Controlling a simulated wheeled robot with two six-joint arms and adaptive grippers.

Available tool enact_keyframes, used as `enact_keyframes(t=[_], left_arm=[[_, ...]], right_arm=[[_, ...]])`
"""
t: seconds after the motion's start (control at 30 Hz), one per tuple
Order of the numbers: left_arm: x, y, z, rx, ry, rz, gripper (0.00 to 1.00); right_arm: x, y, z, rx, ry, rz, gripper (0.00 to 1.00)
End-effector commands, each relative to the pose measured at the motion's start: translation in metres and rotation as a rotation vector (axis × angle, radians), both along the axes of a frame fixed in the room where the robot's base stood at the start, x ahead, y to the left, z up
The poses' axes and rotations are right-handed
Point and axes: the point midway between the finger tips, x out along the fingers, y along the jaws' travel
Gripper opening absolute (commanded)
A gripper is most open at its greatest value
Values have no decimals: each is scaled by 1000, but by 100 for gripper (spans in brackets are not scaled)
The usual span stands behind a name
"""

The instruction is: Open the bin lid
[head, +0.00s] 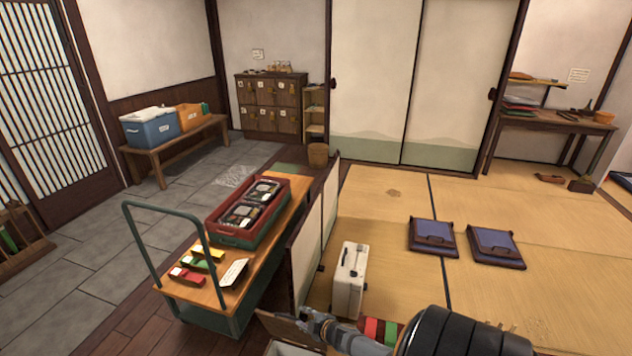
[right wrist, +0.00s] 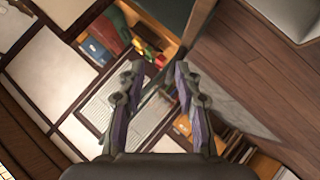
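A pale bin (head: 288,349) shows at the bottom edge of the head view, mostly cut off. A flat brown panel (head: 284,326), which looks like its lid, stands tilted above the bin's far side. My right gripper (head: 308,320) is beside this panel's right end; I cannot tell whether they touch. In the right wrist view my right gripper (right wrist: 157,82) has its two fingers spread apart with nothing held between them. A pale box corner, perhaps the bin (right wrist: 292,14), shows at the top right there. My left gripper is not in view.
A cart (head: 205,292) with a red tray (head: 232,236) and colored boxes stands to the left. A low partition (head: 304,262) runs beside it. A white case (head: 350,280) stands on the tatami near my right arm. Two blue cushions (head: 433,238) lie farther right.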

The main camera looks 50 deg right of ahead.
Motion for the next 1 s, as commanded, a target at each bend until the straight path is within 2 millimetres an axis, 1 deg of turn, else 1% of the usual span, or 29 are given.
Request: enact_keyframes(t=[0.1,0.5,0.7,1.0], left_arm=[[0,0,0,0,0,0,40],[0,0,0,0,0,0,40],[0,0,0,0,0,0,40],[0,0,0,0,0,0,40]], right_arm=[[-13,2,-1,1,6,0,33],[-48,9,-1,1,4,1,33],[-57,10,-1,0,3,0,33],[-58,10,-1,0,2,-1,33]])
